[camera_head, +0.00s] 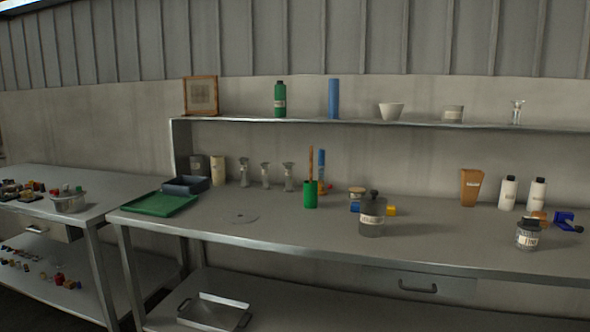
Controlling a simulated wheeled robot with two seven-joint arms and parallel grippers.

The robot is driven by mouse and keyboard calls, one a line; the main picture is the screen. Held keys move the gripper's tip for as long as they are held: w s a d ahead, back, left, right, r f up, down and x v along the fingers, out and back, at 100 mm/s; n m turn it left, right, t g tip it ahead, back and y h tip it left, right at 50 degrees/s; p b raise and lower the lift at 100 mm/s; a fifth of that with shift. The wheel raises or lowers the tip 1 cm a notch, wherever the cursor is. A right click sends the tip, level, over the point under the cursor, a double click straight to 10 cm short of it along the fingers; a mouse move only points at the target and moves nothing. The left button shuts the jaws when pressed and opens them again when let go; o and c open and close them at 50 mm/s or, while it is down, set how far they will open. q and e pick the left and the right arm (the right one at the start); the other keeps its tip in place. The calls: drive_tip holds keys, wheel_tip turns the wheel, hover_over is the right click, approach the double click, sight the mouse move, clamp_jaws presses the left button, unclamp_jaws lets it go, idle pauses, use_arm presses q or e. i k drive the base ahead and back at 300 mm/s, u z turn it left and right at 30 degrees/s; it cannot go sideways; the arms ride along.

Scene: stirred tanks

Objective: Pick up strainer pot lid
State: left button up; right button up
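A metal pot (69,202) without a visible lid stands on the left table. A dark grey jar (372,218) with a label and a knobbed top stands upright on the bench, right of centre. I cannot tell for certain which piece is the strainer pot lid. Neither of my grippers is in view.
A raised shelf (440,124) runs along the back.

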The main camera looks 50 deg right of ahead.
sight(374, 199)
drive_tip(key=u, duration=0.05)
drive_tip(key=i, duration=1.4)
drive_tip(key=z, duration=1.75)
